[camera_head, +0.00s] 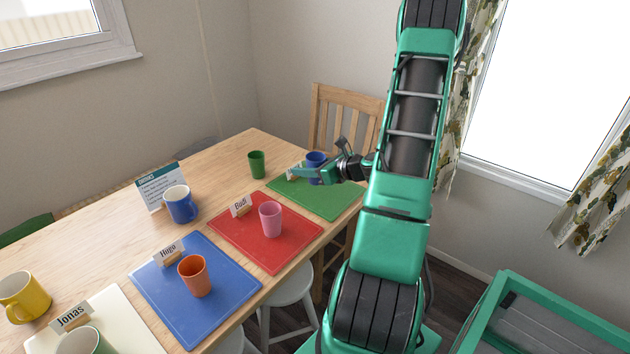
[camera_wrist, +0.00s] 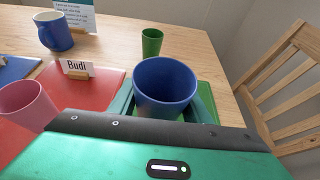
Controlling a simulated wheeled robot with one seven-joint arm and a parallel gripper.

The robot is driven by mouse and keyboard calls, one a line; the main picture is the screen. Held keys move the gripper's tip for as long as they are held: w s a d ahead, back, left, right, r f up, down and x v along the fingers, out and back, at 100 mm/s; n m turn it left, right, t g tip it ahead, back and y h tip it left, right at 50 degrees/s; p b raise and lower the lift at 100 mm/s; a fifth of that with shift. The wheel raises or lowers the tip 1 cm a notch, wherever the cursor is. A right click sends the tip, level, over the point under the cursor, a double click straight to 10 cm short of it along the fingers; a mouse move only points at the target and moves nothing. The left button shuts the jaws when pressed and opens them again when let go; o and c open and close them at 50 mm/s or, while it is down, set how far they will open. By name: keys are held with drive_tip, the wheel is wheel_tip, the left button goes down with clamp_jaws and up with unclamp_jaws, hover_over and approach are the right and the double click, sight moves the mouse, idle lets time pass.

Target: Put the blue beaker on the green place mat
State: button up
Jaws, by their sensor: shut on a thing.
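The blue beaker (camera_head: 316,160) is upright at the green place mat (camera_head: 322,200), near the mat's far edge. My gripper (camera_head: 306,171) is shut on the blue beaker, with its fingers on either side of it. In the wrist view the blue beaker (camera_wrist: 165,86) stands between my green fingers, its open top facing up and empty. A strip of the green place mat (camera_wrist: 207,92) shows behind it. I cannot tell whether the beaker's base touches the mat; my gripper hides it.
A green beaker (camera_head: 257,164) stands on bare wood left of the green mat. The red mat (camera_head: 243,245) holds a pink beaker (camera_head: 271,219) and the blue mat (camera_head: 178,306) an orange beaker (camera_head: 194,275). A blue mug (camera_head: 180,204) stands by a sign (camera_head: 160,185). A chair (camera_head: 345,115) stands behind.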

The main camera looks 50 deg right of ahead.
hover_over(316, 187)
wheel_tip(316, 187, down, 3)
drive_tip(key=shift+s+f, duration=0.1)
drive_tip(key=shift+s, duration=0.05)
drive_tip(key=shift+f, duration=1.9)
drive_tip(key=shift+f, duration=0.1)
drive_tip(key=o, duration=1.1)
drive_tip(key=shift+c, duration=0.2)
drive_tip(key=v, duration=1.1)
drive_tip(key=shift+s+r, duration=0.3)
drive_tip(key=shift+s, duration=0.15)
drive_tip(key=shift+s, duration=0.1)
